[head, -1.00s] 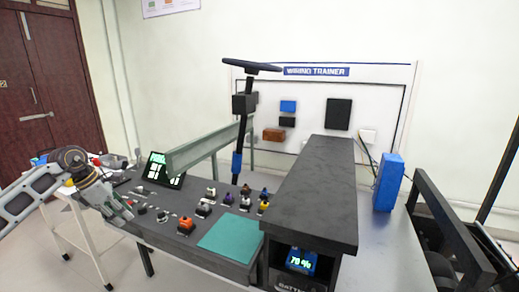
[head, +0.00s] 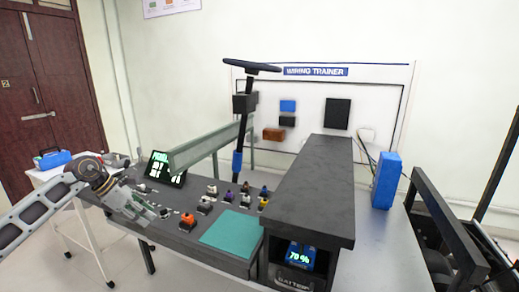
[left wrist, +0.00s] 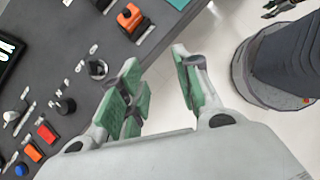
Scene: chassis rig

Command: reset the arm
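My left gripper (head: 146,218) hangs over the near left edge of the dark control panel (head: 190,236) in the head view. In the left wrist view its green-padded fingers (left wrist: 160,88) stand apart with nothing between them. The panel's front edge and the pale floor show behind the fingers. My left arm comes in from the left edge of the head view. My right gripper cannot be made out in the head view; a small dark gripper-like part (left wrist: 285,6) shows at the top right of the left wrist view, too cut off to judge.
The panel carries several knobs and switches, an orange one (head: 187,220) among them, a lit display (head: 165,168) and a teal mat (head: 229,232). A dark raised bench (head: 312,180) over a battery (head: 300,257) stands right of it. A white cart (head: 55,172) stands left.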

